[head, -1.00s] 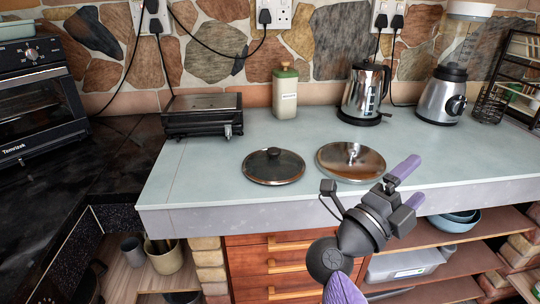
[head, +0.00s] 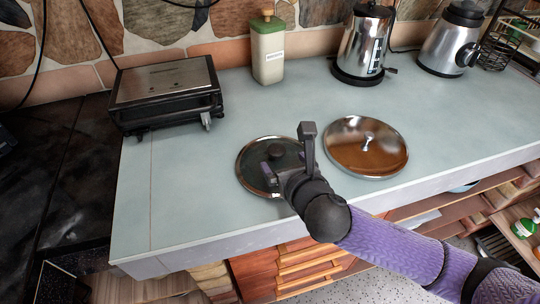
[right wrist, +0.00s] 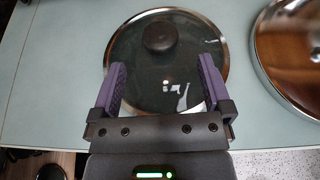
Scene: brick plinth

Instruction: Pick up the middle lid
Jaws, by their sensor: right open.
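Two lids lie flat on the pale counter (head: 200,215). One is a round glass lid (head: 250,164) with a steel rim and black knob; the other is a shiny steel lid (head: 365,160) to its right, with a small metal knob. I cannot tell from the pictures which one counts as the middle lid. My right gripper (head: 288,160) is open and empty over the front part of the glass lid. In the right wrist view the glass lid (right wrist: 150,75) lies between and beyond the fingers (right wrist: 161,78), with its knob ahead of them. My left gripper is out of view.
A grill press (head: 165,85) stands at the back left, with a green-topped canister (head: 268,55), a kettle (head: 362,45) and a blender base (head: 450,45) along the wall. The counter's front edge is near my right arm. The counter left of the glass lid is clear.

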